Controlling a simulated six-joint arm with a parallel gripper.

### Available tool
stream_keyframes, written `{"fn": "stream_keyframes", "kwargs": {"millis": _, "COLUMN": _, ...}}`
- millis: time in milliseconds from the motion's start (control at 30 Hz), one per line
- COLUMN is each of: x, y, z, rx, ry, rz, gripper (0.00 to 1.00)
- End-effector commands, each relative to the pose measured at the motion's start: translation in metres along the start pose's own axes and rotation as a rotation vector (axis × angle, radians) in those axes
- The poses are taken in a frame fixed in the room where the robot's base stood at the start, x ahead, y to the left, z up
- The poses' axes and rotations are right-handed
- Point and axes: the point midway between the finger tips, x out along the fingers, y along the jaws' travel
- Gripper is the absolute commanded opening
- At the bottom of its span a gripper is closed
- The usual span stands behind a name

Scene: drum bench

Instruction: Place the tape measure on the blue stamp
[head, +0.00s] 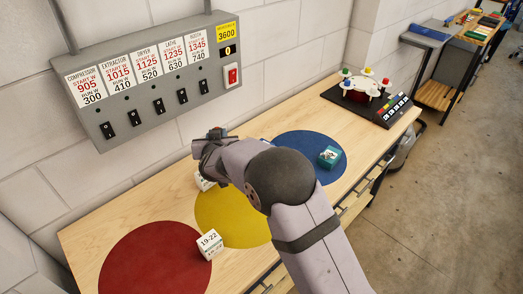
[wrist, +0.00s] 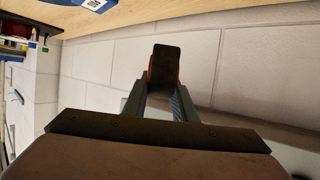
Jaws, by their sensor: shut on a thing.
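My gripper (wrist: 163,92) is shut on a dark block with red edges, which I take to be the tape measure (wrist: 165,66). In the head view my gripper (head: 213,137) is near the wall, above the back of the bench, left of the blue stamp. The held thing is mostly hidden there behind my wrist. The blue stamp (head: 297,143) is a flat blue disc on the bench top, partly covered by my arm in the picture. A small teal box (head: 329,157) sits on its right part.
A yellow disc (head: 222,220) and a red disc (head: 150,265) lie on the bench (head: 125,228). A white printed cube (head: 210,243) stands between them. Another white block (head: 203,181) is behind my arm. A switch panel (head: 150,75) hangs on the wall. A round fixture (head: 362,88) stands farther right.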

Motion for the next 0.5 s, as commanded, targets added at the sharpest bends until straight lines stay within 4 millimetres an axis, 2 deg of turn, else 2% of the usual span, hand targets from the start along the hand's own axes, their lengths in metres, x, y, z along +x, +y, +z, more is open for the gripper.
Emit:
{"fn": "stream_keyframes", "kwargs": {"millis": 33, "x": 0.009, "y": 0.003, "z": -0.008, "rx": -0.015, "ry": 0.005, "rz": -0.037, "gripper": 0.00}}
{"fn": "stream_keyframes", "kwargs": {"millis": 133, "x": 0.019, "y": 0.004, "z": -0.017, "rx": -0.043, "ry": 0.002, "rz": -0.103, "gripper": 0.00}}
{"fn": "stream_keyframes", "kwargs": {"millis": 500, "x": 0.041, "y": 0.028, "z": -0.029, "rx": -0.088, "ry": 0.000, "rz": -0.213, "gripper": 0.00}}
